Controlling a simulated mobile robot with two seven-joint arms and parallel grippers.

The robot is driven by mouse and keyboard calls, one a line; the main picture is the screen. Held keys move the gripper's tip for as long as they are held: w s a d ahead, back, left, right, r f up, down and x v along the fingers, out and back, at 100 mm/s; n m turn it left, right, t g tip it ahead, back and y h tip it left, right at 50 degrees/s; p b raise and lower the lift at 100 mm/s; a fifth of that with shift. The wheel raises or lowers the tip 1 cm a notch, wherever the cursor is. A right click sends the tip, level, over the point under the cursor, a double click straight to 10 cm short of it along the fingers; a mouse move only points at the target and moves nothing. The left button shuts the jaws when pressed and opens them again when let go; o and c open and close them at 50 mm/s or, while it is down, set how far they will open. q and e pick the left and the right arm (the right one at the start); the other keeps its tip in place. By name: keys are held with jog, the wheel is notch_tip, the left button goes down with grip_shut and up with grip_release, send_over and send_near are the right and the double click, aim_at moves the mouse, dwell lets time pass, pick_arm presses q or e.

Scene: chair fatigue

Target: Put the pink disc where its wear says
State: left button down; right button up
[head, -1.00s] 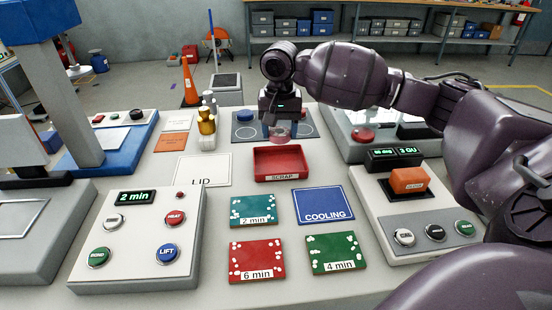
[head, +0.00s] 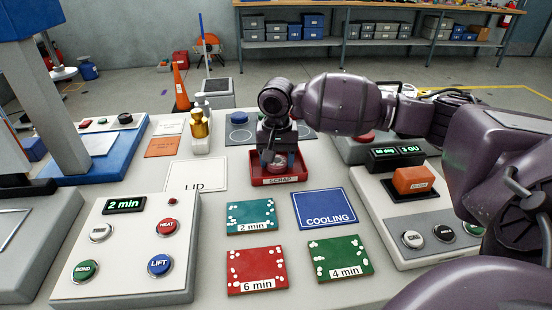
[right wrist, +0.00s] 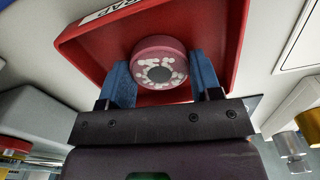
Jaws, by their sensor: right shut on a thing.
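The pink disc (right wrist: 160,47) shows in the right wrist view, with a grey centre and white speckles ringed around it. My right gripper (head: 278,162) is shut on the disc, with a blue finger on each side of it in the right wrist view (right wrist: 163,82). The gripper is at the red scrap tray (head: 299,171), and the disc is over or inside it; I cannot tell whether it touches the tray's floor. The tray also fills much of the right wrist view (right wrist: 222,35). My left gripper is not in view.
Speckled plates marked 2 min (head: 250,216), 6 min (head: 257,271) and 4 min (head: 340,258) lie in front, beside the blue cooling plate (head: 325,208). A button panel (head: 130,250) stands left, a unit with an orange block (head: 412,181) right. Bottles (head: 200,130) stand behind left.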

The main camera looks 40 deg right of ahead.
aim_at(277, 160)
jog(key=o, duration=0.5)
jog(key=shift+f, duration=0.15)
jog(key=o, duration=0.4)
jog(key=shift+o, duration=0.2)
notch_tip(277, 160, up, 12)
jog(key=p, duration=0.3)
jog(key=shift+p, duration=0.3)
